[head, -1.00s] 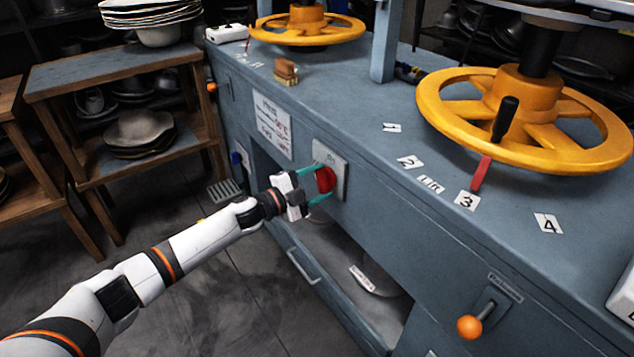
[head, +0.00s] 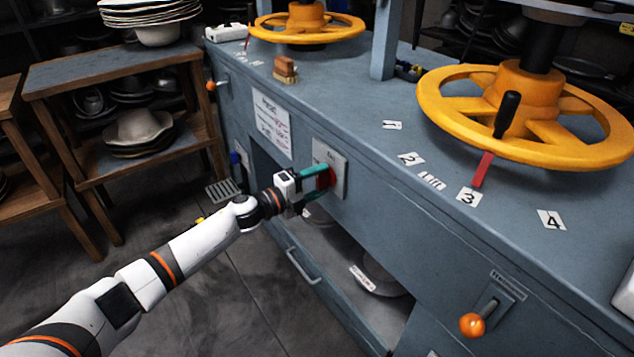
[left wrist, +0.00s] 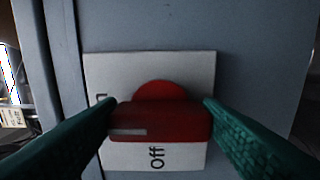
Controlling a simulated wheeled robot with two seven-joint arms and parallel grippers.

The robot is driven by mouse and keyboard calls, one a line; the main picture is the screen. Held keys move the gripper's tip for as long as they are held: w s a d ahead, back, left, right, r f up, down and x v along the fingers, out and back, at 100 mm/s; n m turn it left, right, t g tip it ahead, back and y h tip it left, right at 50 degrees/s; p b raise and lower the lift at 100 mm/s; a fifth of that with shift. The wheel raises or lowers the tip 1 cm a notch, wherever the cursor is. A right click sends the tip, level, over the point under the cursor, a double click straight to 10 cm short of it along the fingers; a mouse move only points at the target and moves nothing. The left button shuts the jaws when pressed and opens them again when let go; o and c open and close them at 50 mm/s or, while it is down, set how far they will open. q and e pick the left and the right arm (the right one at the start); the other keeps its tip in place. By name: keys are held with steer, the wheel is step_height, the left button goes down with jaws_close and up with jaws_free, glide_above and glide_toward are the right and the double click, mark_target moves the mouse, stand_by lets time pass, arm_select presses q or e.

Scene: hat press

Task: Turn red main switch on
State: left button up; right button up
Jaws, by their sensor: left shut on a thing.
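The red main switch (head: 325,179) sits on a light rectangular plate (head: 340,167) on the front of the blue-grey machine. My left gripper (head: 324,177) is at the switch, its teal fingers shut on the red handle. In the left wrist view the red handle (left wrist: 160,122) lies across the picture between the two fingertips, with a round red base behind it. The plate (left wrist: 195,70) shows "Off", turned sideways, below the handle. Another label at the left is mostly hidden by the left finger. My right gripper is not in view.
Below the switch is an open shelf bay (head: 345,262). An orange-knobbed lever (head: 472,324) is at the lower right. Yellow handwheels (head: 450,105) stand on the machine top. A wooden rack (head: 110,65) with metal bowls is at the left.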

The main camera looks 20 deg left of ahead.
arm_select(q)
steer(key=shift+f, duration=0.15)
steer(key=o, duration=1)
steer(key=p+v, duration=0.1)
steer(key=v, duration=1.1)
